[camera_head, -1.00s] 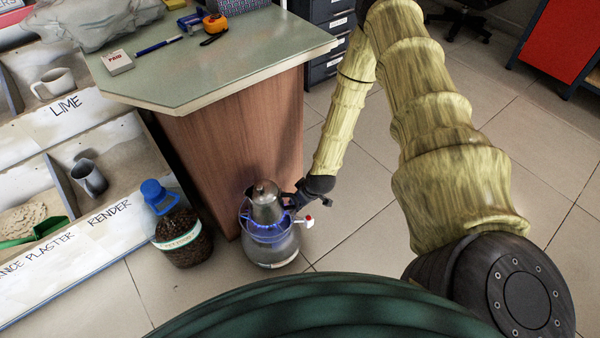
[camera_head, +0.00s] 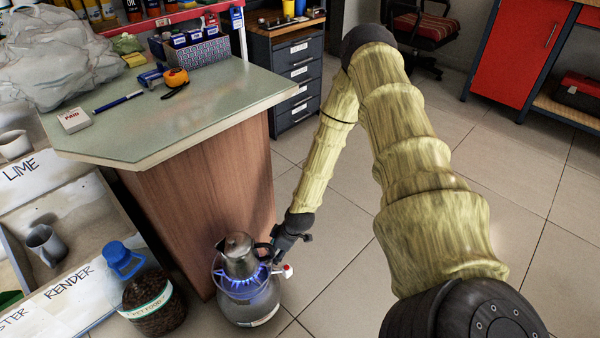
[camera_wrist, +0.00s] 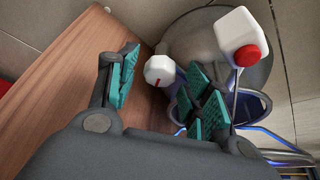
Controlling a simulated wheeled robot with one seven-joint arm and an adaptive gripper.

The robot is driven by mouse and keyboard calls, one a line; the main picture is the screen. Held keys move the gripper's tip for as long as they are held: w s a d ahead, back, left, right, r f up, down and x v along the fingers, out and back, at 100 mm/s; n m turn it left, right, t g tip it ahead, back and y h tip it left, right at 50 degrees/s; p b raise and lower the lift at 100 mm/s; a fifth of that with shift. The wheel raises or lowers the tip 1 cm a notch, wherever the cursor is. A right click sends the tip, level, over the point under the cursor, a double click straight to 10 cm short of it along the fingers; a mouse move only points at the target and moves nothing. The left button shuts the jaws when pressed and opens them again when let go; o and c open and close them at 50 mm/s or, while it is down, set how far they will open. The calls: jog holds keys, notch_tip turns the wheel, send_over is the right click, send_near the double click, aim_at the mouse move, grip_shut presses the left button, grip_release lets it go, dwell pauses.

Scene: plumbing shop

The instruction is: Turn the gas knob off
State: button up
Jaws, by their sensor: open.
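A gas burner on a rounded canister (camera_head: 250,310) stands on the floor, with blue flames (camera_head: 245,277) burning under a metal pot (camera_head: 238,256). In the wrist view, a white knob with a red line (camera_wrist: 160,70) shows in the gap between my gripper's fingers; contact cannot be told. A white block with a red button (camera_wrist: 243,38) sits on a thin rod to its right; it also shows at the burner's right in the head view (camera_head: 287,270). My gripper (camera_wrist: 163,84) is open with teal pads, close to the burner and pot handle (camera_head: 264,252).
A wood-sided counter (camera_head: 215,220) stands right behind the burner. A large bottle with a blue cap (camera_head: 150,300) stands to the left, near the bins (camera_head: 75,285). Tiled floor at the right is clear.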

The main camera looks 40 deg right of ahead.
jog(key=n+b, duration=0.1)
jog(key=n+y+b, duration=0.1)
jog(key=n, duration=0.1)
jog(key=shift+w+d+f+g+b, duration=0.1)
jog(key=shift+f+g+b, duration=0.1)
jog(key=shift+g+b, duration=0.2)
jog(key=n+g+y+b, duration=0.1)
jog(key=n+b, duration=0.2)
jog(key=n, duration=0.1)
jog(key=shift+w+d+n+b, duration=0.1)
jog(key=shift+n+b, duration=0.2)
jog(key=shift+b, duration=0.1)
jog(key=n+g+b, duration=0.2)
jog(key=n+b, duration=0.2)
jog(key=shift+b, duration=0.35)
jog(key=n+g+b, duration=0.1)
jog(key=n+b, duration=0.1)
jog(key=b, duration=0.1)
jog(key=shift+w+n, duration=0.1)
jog(key=shift+n, duration=0.2)
jog(key=shift+b, duration=0.3)
